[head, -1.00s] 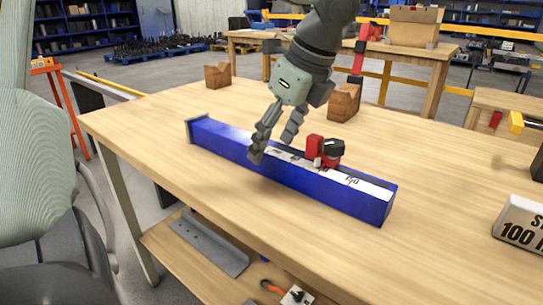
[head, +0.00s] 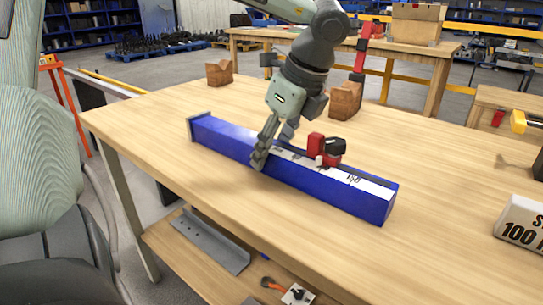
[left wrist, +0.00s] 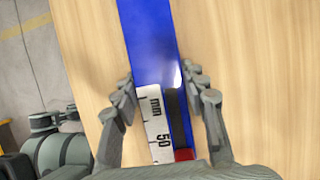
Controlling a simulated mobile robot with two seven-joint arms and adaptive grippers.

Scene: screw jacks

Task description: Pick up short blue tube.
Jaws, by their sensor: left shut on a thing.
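The blue tube (head: 340,193) is a long square bar lying on the wooden table (head: 450,240), with a white millimetre scale on its top face. My left gripper (head: 273,147) comes down from above and is shut on the tube near its middle, one finger on each side. The left wrist view shows the tube (left wrist: 147,40) between the two fingers (left wrist: 158,84). The tube still lies along the table top. The far finger is partly hidden behind the near one in the head view. My right gripper is not in view.
A small red and black device (head: 326,150) sits at the tube, right of my gripper. Wooden V-blocks (head: 219,73) (head: 345,101) stand along the far edge. A block marked 100 (head: 520,224) is at the right. The front of the table is clear.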

